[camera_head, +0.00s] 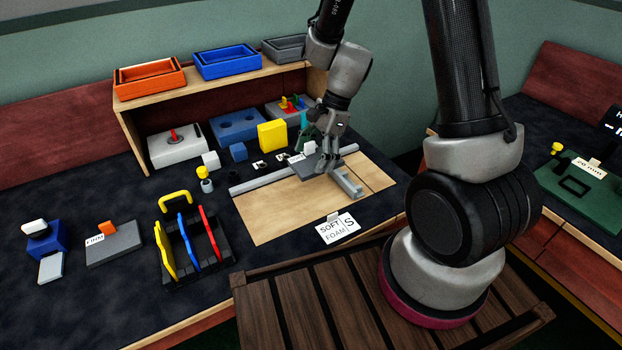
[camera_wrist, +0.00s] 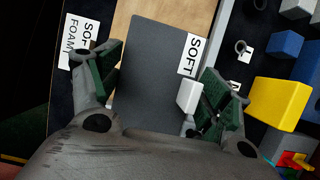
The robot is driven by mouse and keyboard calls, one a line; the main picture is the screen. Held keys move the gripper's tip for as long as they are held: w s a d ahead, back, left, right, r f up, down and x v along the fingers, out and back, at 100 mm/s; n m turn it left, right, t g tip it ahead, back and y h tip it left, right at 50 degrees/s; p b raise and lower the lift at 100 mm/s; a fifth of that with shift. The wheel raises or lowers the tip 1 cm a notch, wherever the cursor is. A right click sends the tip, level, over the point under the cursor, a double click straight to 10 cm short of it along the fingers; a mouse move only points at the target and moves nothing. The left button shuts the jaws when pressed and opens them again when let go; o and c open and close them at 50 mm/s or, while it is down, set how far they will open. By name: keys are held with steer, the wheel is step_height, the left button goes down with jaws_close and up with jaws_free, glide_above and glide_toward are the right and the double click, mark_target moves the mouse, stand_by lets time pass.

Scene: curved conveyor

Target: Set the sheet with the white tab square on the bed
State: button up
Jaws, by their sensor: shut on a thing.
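The dark grey sheet (camera_wrist: 150,75), labelled SOFT, has a white tab (camera_wrist: 190,96) on its right edge in the wrist view. My gripper (camera_head: 327,168) is shut on it, with one finger at its left edge and the other beside the tab. In the head view the sheet (camera_head: 300,169) is partly hidden by my fingers. It is low over the pale wooden bed (camera_head: 270,212), close to the rail (camera_head: 255,184) along the far edge. I cannot tell whether it touches the bed. A short grey metal bar (camera_head: 347,183) is right of my fingers.
A SOFT FOAM card (camera_head: 338,228) stands at the bed's near edge. A FIRM sheet with an orange tab (camera_head: 113,243) lies far left. A rack of coloured handles (camera_head: 190,245) stands left of the bed. A yellow block (camera_head: 272,135) and small cubes are behind the rail.

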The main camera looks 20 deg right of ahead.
mark_target(309, 192)
step_height(309, 192, down, 9)
steer(key=shift+f, duration=0.15)
stand_by(0.4)
steer(key=o, duration=0.8)
steer(key=shift+a+f, duration=0.1)
steer(key=shift+c, duration=0.2)
